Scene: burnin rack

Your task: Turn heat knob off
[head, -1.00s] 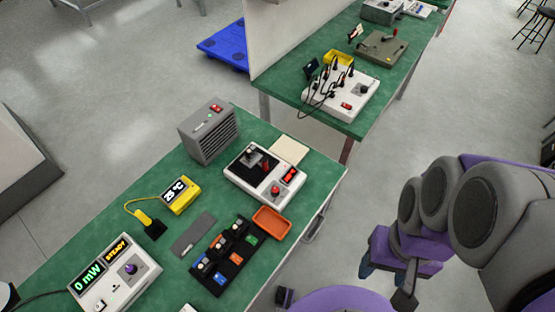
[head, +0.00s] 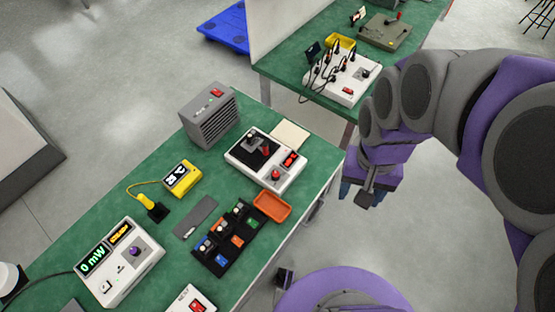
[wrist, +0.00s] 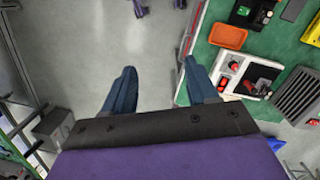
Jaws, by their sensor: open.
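A white unit (head: 290,181) with a dark plate, a red display (head: 291,159) and a red knob (head: 276,174) stands on the green bench. Its labels are too small to read, so I cannot tell whether this is the heat knob. The unit also shows at the right in the wrist view (wrist: 226,82). Another white box (head: 120,283) at the lower left has a purple knob (head: 134,250) and a display reading 0 mW. My gripper (head: 360,192) is open and empty, off the bench's right edge, apart from both knobs. Its blue fingers (wrist: 160,85) are spread over the floor in the wrist view.
An orange tray (head: 272,207), a black rack of modules (head: 226,240), a yellow thermometer (head: 182,178) and a grey vented box (head: 209,116) share the green bench (head: 105,213). A second bench (head: 290,72) with a cabled white box (head: 345,88) stands behind.

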